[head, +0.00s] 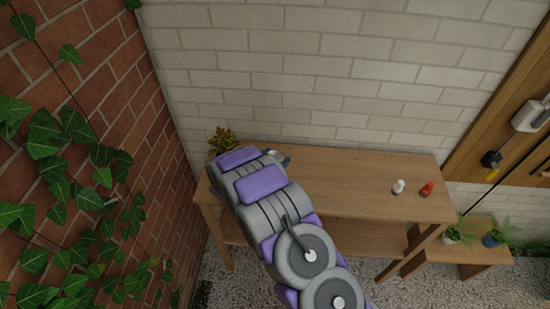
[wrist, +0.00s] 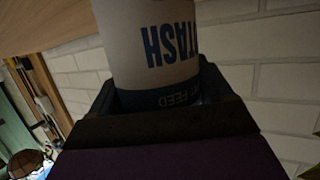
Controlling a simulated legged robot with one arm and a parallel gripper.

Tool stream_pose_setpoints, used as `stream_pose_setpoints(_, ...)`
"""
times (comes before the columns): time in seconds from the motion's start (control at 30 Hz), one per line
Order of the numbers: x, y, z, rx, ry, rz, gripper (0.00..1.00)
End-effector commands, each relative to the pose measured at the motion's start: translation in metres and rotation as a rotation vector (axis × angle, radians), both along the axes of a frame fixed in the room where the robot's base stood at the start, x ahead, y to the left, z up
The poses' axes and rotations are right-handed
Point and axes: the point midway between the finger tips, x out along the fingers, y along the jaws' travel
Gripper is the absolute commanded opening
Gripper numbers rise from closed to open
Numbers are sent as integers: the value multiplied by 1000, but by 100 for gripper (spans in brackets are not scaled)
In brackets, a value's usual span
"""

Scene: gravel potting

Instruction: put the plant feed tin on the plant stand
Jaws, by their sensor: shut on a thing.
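The plant feed tin (wrist: 150,70) is a pale cylinder with blue lettering and a blue band reading "FEED". It fills the top middle of the wrist view, its lettering upside down there. My gripper (wrist: 165,100) is shut on it, with dark jaws on both sides. In the head view my arm reaches over the left part of the wooden table and hides the tin; only a small blue-grey bit of my gripper (head: 284,159) shows past it. A low wooden stand (head: 468,253) with potted plants, likely the plant stand, is at the right.
The wooden table (head: 350,185) has a white bottle (head: 398,187) and a red bottle (head: 426,189) near its right end. A leafy plant (head: 221,140) is at its back left corner. Two potted plants stand on the low stand. An ivy-covered brick wall (head: 105,60) borders the left.

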Motion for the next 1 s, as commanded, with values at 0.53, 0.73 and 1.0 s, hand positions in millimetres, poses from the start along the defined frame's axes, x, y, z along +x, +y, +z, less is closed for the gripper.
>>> stream_pose_setpoints(0.53,0,0,-1,0,0,0,100)
stream_pose_setpoints(0.73,-17,10,7,0,1,3,100)
stream_pose_setpoints(1.0,-64,35,24,1,1,5,100)
